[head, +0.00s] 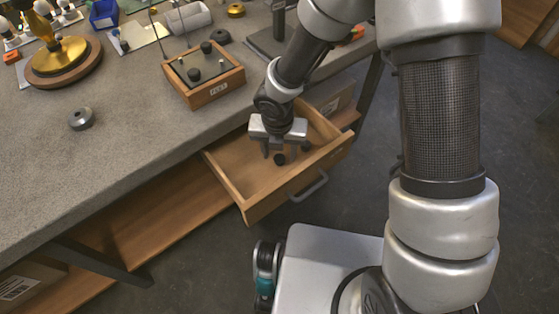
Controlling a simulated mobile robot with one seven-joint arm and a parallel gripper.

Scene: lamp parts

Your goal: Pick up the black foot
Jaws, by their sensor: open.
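A small round black foot (279,159) lies in the open wooden drawer (244,204) below the worktop. My gripper (284,149) is over the drawer, pointing down, with its fingers apart. The foot shows just below and between the fingers. I cannot tell how much height separates them, and nothing shows held in the jaws. A small wooden box (216,91) on the worktop holds similar black round pieces (194,74), one of them on its dark top.
The grey worktop (130,150) is bare towards its front left, except for a grey ring-like part (81,118). A brass lamp base (60,60) stands at the back left.

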